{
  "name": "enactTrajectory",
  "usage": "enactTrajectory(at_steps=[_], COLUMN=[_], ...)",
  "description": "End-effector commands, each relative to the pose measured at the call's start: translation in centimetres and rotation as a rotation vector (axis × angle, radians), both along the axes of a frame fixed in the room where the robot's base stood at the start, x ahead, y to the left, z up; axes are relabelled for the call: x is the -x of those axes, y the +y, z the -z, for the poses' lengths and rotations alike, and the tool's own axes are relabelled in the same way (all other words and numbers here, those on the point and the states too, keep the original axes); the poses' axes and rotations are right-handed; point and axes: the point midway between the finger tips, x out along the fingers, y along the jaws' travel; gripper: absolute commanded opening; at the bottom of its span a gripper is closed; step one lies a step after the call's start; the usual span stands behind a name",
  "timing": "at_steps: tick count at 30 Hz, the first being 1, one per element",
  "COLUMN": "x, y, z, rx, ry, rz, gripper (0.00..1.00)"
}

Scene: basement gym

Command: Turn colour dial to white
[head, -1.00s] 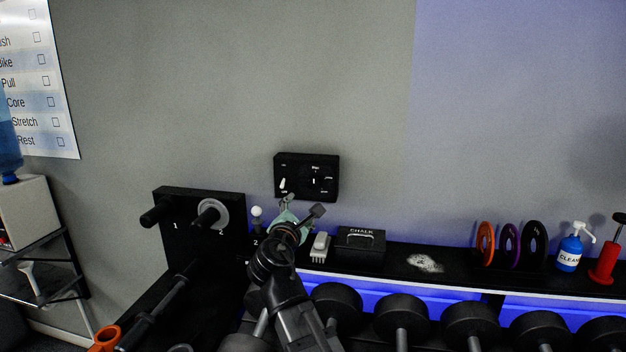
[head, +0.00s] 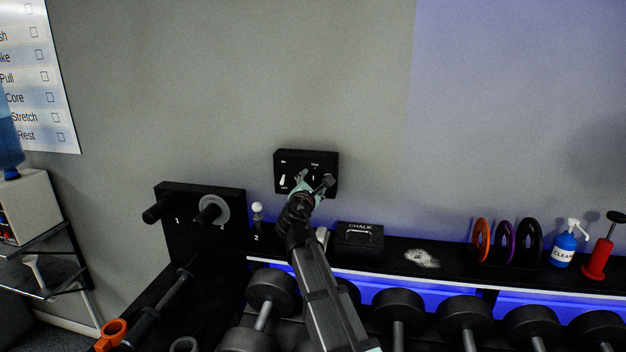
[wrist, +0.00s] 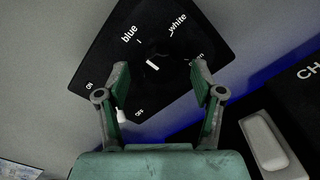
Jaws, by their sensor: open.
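A black wall panel (head: 291,155) carries the colour dial. In the wrist view, the dial is dark with a short white pointer bar (wrist: 152,65). The labels read blue, white and a third that is partly hidden by my right finger. The bar lies roughly along the panel's up-down direction, not toward the white label (wrist: 178,23). My gripper (head: 314,179) is in front of the panel's right half. In the wrist view my gripper (wrist: 160,72) is open, with the dial a little beyond and between its fingertips. I cannot tell whether they touch the panel.
A white switch lever (wrist: 122,115) sits on the same panel, close to my left finger. Below, a shelf holds a brush (wrist: 265,143) and a chalk box (head: 360,236). A white-knobbed post (head: 257,209) stands left of my arm. The wall above the panel is clear.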

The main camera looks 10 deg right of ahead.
Motion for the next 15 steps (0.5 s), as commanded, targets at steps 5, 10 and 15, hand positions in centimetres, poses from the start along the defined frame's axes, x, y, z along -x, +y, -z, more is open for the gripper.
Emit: enactTrajectory(at_steps=[5,10,15], x=[-1.17,-1.30,-1.26], y=[-0.47,-0.55,-0.54], z=[-0.01,0.05,0.06], rx=[0.001,0.001,0.001], ry=[0.000,0.000,0.000], rz=[0.000,-0.001,0.000], gripper=[0.67,0.67,0.60])
